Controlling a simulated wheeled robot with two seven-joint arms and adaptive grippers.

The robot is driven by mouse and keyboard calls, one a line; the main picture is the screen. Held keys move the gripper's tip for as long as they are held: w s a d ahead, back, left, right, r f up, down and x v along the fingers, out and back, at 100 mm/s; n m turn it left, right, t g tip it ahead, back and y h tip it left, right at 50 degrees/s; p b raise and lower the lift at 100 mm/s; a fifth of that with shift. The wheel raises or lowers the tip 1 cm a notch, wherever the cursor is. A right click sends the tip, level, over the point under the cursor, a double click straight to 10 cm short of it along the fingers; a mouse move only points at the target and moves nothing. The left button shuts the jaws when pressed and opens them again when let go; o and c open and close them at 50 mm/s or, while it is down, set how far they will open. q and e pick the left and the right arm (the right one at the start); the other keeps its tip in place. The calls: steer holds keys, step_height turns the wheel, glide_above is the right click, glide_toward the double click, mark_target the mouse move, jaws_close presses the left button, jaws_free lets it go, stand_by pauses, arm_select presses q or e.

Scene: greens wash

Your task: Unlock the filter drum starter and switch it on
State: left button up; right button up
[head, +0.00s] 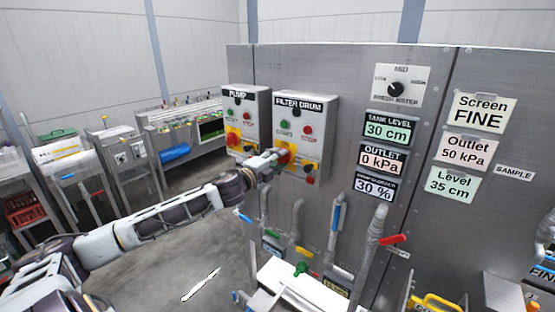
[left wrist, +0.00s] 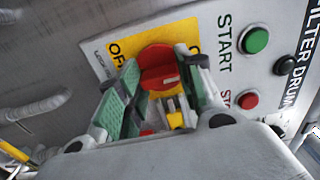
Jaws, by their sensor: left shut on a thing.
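The grey filter drum starter box (head: 318,112) is on the steel panel, with a green START button (left wrist: 256,40), a red STOP button (left wrist: 247,101) and a yellow plate (left wrist: 122,49). A red rotary handle (left wrist: 157,66) stands on this plate. My left gripper (head: 275,160) reaches the box from the left; its green-padded fingers (left wrist: 158,68) are shut on the red handle, one on each side. A small yellow piece with grey parts (left wrist: 176,119) shows between the fingers; I cannot tell whether it is a lock. My right gripper is not in view.
The similar pump box (head: 247,103) is just left of the filter drum box. Pipes with valve handles, one of them red (head: 392,239), stand below the panel. A selector switch (head: 395,89) and displays are to the right. Open floor (head: 170,262) lies below my left arm.

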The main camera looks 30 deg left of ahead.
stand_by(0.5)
arm_select(q)
steer(key=o, duration=1)
steer(key=shift+s, duration=0.35)
steer(key=s, duration=1.1)
steer(key=shift+s+a, duration=0.15)
steer(key=shift+a, duration=0.3)
stand_by(0.9)
stand_by(0.5)
stand_by(0.4)
